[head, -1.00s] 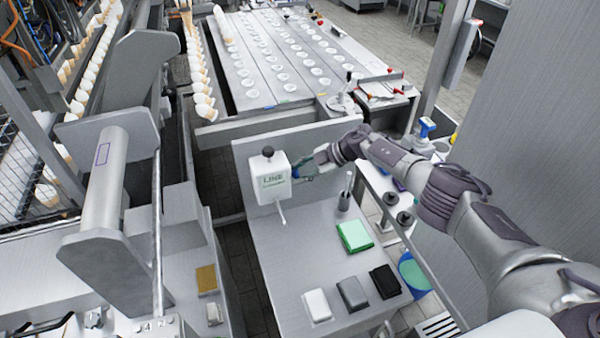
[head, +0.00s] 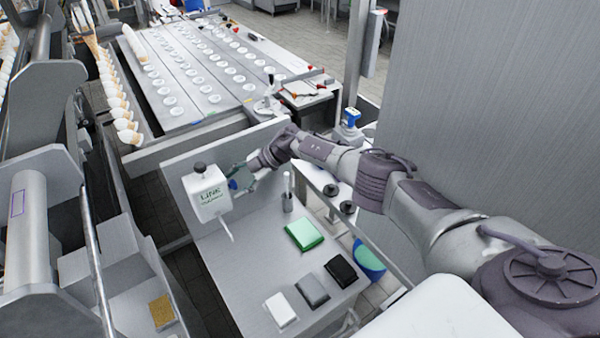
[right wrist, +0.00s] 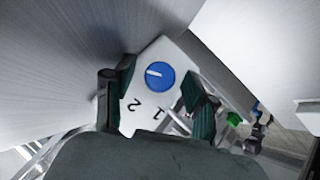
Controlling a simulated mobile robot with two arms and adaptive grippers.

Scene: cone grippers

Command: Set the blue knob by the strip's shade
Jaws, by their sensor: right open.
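The blue knob (right wrist: 160,76) sits on the side face of a white box and has a white mark that points left in the right wrist view. Digits 2 and 1 show upside down below it. In the head view the white box (head: 208,196) has "LINE" lettering, and the knob (head: 233,185) is partly hidden by my gripper. A thin pale strip (head: 226,229) juts from the box's bottom; its shade looks whitish. My right gripper (head: 242,177) is open beside the box. In the right wrist view its fingers (right wrist: 156,98) stand either side of the knob, apart from it. My left gripper is not in view.
A tall grey wall (head: 480,110) stands right.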

